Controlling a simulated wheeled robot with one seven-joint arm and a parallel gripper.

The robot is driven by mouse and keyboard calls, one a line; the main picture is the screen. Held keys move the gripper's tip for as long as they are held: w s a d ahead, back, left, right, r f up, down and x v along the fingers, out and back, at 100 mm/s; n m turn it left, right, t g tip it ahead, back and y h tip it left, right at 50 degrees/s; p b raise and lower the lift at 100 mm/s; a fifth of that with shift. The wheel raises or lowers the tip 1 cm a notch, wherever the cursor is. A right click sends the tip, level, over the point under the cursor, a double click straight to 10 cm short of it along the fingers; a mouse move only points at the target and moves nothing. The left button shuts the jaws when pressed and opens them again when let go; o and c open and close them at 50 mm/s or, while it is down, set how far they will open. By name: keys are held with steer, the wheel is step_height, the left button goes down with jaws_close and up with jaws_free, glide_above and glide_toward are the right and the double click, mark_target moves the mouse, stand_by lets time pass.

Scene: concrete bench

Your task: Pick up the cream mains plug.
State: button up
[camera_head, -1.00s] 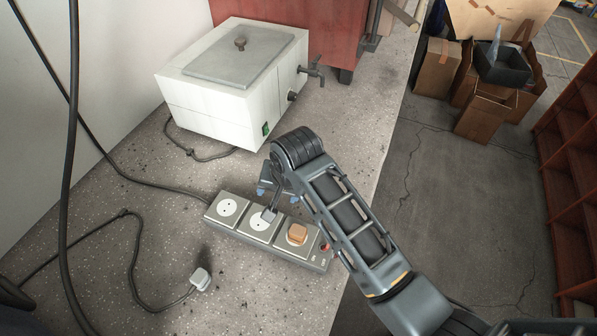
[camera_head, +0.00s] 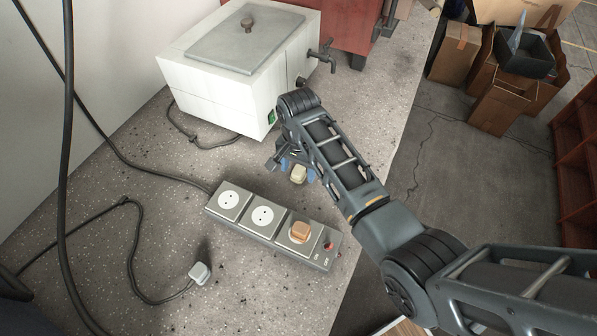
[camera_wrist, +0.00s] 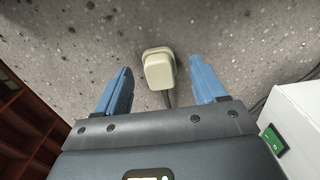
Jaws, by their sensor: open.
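The cream mains plug (camera_wrist: 159,70) lies on the bench between the two blue fingers of my gripper (camera_wrist: 161,88) in the wrist view. Its dark cable runs back under the gripper body. A gap shows on both sides of the plug, so the fingers are open and do not touch it. In the head view the cream plug (camera_head: 298,174) shows between the blue fingertips of my gripper (camera_head: 296,170), behind the power strip. The arm hides part of the gripper there.
A white plug (camera_head: 200,272) lies on the bench at the left. A white water bath (camera_head: 215,95) stands behind. The bench edge is to the right.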

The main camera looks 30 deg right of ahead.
steer(key=shift+f, duration=0.6)
steer(key=c, duration=1.3)
steer(key=shift+o, duration=0.2)
steer(key=shift+r, duration=0.1)
steer(key=shift+r, duration=0.55)
step_height(320, 180, up, 3)
steer(key=shift+f, duration=0.2)
steer(key=s+d+r, duration=0.7)
steer(key=s, duration=0.1)
steer(key=shift+s+d, duration=0.35)
steer(key=shift+s, duration=0.05)
